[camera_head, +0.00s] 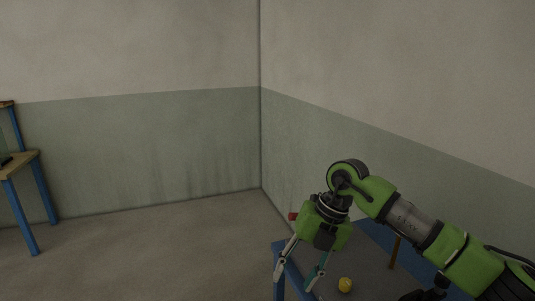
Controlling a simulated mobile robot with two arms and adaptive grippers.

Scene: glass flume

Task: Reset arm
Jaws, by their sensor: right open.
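My right arm comes in from the lower right, green and grey. My right gripper (297,277) hangs from it, pointing down over the left part of a grey-topped table with blue edges (365,262). Its two fingers are apart and I see nothing held between them. A yellow round object (345,285) lies on the table just right of the fingers, apart from them in the picture. My left gripper is not in view.
A brown upright piece (394,251) stands on the table under my right arm. A small red thing (293,216) shows beside the gripper. A wooden-topped bench with blue legs (22,165) stands at the far left. The floor between is clear; walls meet behind.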

